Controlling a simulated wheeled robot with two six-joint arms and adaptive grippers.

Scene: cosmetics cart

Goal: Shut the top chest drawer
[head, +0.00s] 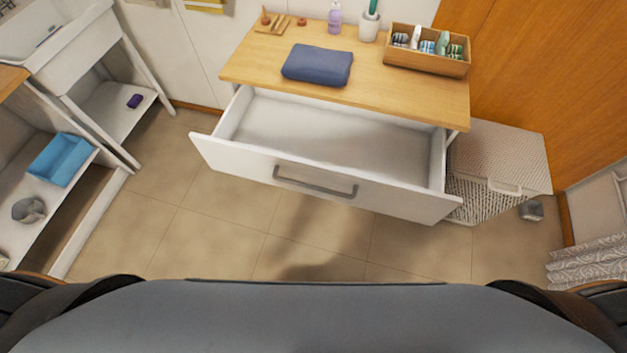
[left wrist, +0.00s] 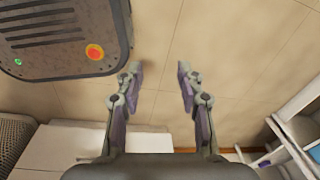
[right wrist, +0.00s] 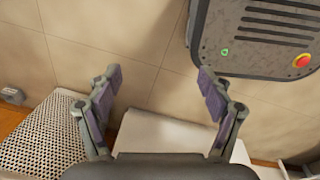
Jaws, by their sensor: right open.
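The chest's top drawer (head: 320,140) is pulled far out in the head view and looks empty. Its white front (head: 240,162) carries a grey bar handle (head: 315,182). The chest's wooden top (head: 370,85) is behind it. Neither gripper shows in the head view. In the left wrist view my left gripper (left wrist: 158,80) is open and empty, with floor between its fingers. In the right wrist view my right gripper (right wrist: 158,85) is open and empty above the floor. White surfaces, probably the drawer, lie past the fingers in both wrist views.
On the chest top are a folded blue towel (head: 318,64), a wooden organizer box (head: 427,50), a lilac bottle (head: 335,18) and a cup (head: 369,26). A wicker hamper (head: 497,160) stands right of the chest. White shelving with a blue bin (head: 61,159) is left. Floor before the drawer is clear.

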